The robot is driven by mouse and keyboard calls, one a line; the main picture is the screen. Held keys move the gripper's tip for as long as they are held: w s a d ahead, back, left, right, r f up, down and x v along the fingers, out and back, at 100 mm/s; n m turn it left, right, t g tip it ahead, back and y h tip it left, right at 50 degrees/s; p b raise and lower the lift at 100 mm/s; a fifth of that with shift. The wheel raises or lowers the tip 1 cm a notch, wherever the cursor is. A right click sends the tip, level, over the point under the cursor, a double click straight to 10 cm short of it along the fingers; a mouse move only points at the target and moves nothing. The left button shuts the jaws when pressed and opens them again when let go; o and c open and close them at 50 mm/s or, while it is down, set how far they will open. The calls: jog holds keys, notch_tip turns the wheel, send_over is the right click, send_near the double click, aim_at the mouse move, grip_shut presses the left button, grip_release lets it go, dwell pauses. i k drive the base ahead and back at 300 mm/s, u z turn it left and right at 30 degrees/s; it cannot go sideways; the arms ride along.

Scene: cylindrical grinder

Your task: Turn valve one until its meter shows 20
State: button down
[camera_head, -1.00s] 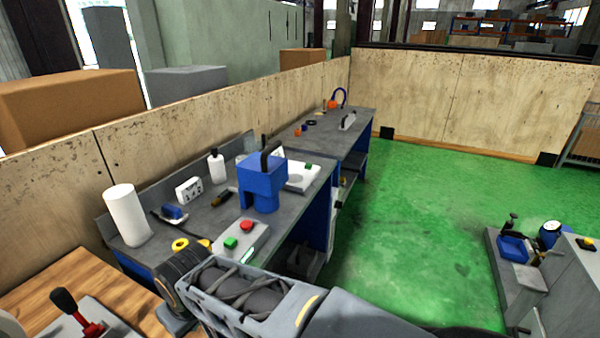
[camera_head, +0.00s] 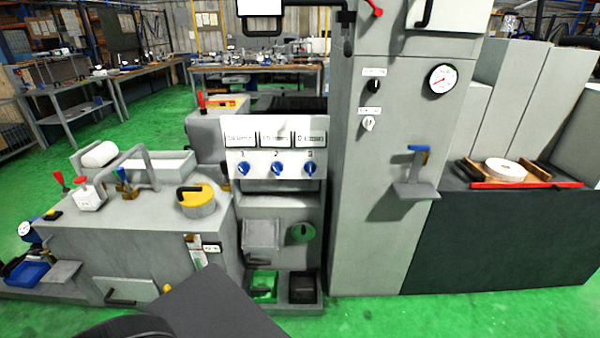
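Valve one (camera_head: 243,169) is the left of three blue knobs on the white panel, with the label 1 above it. Its meter (camera_head: 240,138) is the left of three white displays above the knobs. The text on it is too small and blurred to read. Valve two (camera_head: 276,169) and valve three (camera_head: 309,168) stand to its right, apart from it. My gripper is out of view; only dark parts of my own body show at the bottom, below and left of the panel.
The panel stands between a grey machine block (camera_head: 140,245) with a bent pipe on top and a tall grey cabinet (camera_head: 375,240) with a round gauge (camera_head: 442,78). A small blue-topped lever fixture (camera_head: 416,175) juts from the cabinet. Green floor (camera_head: 150,115) is open behind left.

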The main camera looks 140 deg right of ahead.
aim_at(244, 167)
jog(key=z, duration=3.15)
jog(key=i, duration=1.65)
jog(key=z, duration=1.2)
